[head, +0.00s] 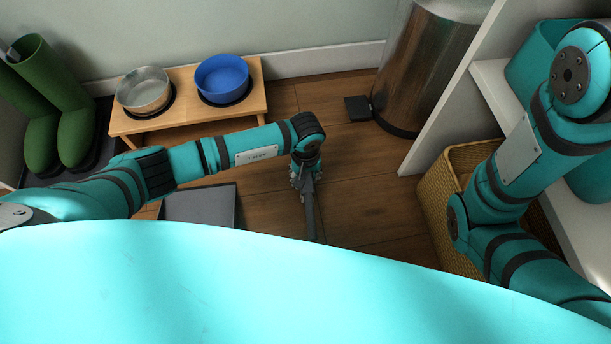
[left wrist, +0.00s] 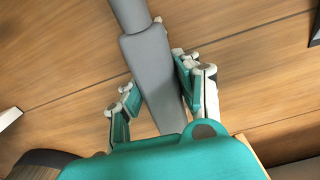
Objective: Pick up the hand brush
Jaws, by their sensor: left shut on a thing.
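The hand brush (head: 309,212) shows in the head view as a narrow grey shape below my left gripper (head: 305,178), above the wooden floor. Its lower end is hidden behind my body. In the left wrist view, the grey handle (left wrist: 147,62) runs between the two fingers of my left gripper (left wrist: 157,88), which is shut on it. The brush's bristles are not visible. I cannot tell whether the brush touches the floor. My right arm shows at the right of the head view, but its gripper is not in view.
A dark grey dustpan-like thing (head: 198,207) lies beneath my left arm. A wooden stand (head: 187,121) holds a metal bowl (head: 144,90) and a blue bowl (head: 222,79). Green boots (head: 76,130) stand left. A pedal bin (head: 420,70), yellow basket (head: 436,190) and white shelf (head: 497,85) stand right.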

